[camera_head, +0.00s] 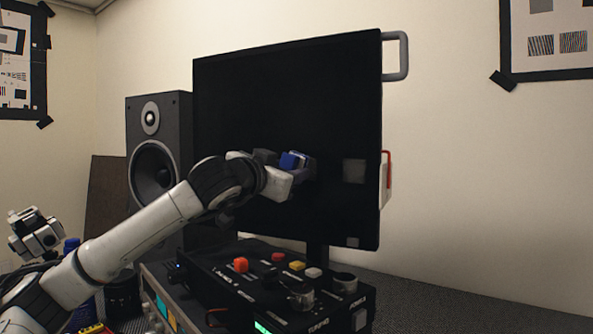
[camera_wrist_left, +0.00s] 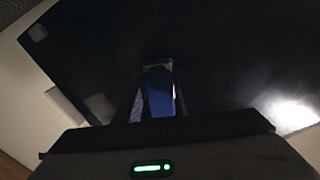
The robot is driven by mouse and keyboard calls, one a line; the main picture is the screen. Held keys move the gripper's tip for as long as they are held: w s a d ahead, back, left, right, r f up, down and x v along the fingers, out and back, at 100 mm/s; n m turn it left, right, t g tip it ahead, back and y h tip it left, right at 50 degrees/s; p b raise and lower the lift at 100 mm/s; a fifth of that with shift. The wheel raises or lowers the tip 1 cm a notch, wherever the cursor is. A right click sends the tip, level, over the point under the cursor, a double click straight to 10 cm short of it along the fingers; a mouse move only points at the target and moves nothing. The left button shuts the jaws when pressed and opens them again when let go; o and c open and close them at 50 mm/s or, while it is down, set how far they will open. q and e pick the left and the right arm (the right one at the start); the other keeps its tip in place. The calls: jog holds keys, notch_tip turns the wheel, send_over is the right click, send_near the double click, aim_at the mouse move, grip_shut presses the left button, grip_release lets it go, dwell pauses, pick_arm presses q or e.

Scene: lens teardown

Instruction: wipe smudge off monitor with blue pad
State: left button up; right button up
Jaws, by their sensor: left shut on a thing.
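The black monitor (camera_head: 270,95) stands upright, its dark screen facing me. A faint grey square smudge (camera_head: 354,171) shows near the screen's right side; a dim pale patch that looks like it (camera_wrist_left: 100,108) shows in the left wrist view. My left gripper (camera_head: 288,166) is shut on the blue pad (camera_head: 290,160), in front of the screen and left of the smudge. In the left wrist view the pad (camera_wrist_left: 159,92) sits between the fingers. Whether it touches the screen I cannot tell.
A black control box (camera_head: 285,285) with coloured buttons stands below the monitor. A speaker (camera_head: 150,115) stands behind its left side. A grey handle (camera_head: 403,55) and a red-edged white part (camera_head: 386,180) stick out at the monitor's right.

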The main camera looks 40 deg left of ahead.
pick_arm(q)
jog(key=shift+s+d, duration=0.2)
jog(key=shift+s, duration=0.3)
jog(key=b+v, duration=0.2)
jog(key=v, duration=0.6)
jog(key=shift+f, duration=0.15)
pick_arm(e)
jog(key=shift+a+f, duration=0.2)
jog(key=shift+f, duration=1.05)
jog(key=shift+r, duration=0.15)
pick_arm(q)
jog(key=shift+p+x, duration=1.5)
jog(key=shift+x, duration=2.05)
pick_arm(e)
jog(key=shift+r, duration=1.9)
